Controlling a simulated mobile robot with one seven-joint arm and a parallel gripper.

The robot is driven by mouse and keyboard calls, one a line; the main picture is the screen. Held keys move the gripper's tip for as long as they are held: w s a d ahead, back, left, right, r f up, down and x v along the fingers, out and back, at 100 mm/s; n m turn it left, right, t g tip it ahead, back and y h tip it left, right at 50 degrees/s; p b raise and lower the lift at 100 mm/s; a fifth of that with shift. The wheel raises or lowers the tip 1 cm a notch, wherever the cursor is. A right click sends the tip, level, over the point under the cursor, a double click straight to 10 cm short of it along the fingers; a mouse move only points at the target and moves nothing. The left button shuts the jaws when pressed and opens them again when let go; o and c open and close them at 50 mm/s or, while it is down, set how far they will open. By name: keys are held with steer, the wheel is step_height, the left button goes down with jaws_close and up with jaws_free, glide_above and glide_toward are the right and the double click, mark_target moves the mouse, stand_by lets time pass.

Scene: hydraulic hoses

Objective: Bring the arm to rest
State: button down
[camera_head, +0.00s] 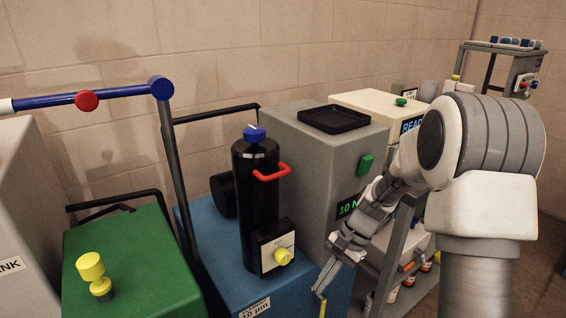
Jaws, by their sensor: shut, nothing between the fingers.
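My arm (490,140) comes in from the right on its white column and reaches down and to the left. My gripper (325,280) points downward in front of the grey cabinet and beside the right side of the blue unit. Its fingers are shut with nothing seen between them. The fingertips are small and close to a thin yellow piece at the bottom of the picture. I cannot tell whether that piece is part of the gripper.
A blue unit (215,270) carries a black cylinder (256,200) with a red handle and yellow knob. A green box (130,262) stands left, under a blue bar (80,97). The grey cabinet (310,150) bears a black tray (334,119). A shelf (395,262) with bottles stands behind my arm.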

steer(key=s+d+r+n+t+h, duration=0.2)
steer(key=s+r+n+t+h, duration=0.15)
steer(key=s+r, duration=0.65)
steer(key=s+d+r+n+t+h, duration=0.25)
steer(key=s+r+n+t, duration=0.2)
steer(key=s+r, duration=0.5)
step_height(320, 180, up, 20)
steer(key=p, duration=1.8)
steer(key=shift+w+d+n+y+p, duration=0.2)
steer(key=shift+w+n+y+p, duration=0.1)
steer(key=shift+w+n, duration=0.1)
steer(key=shift+d, duration=0.1)
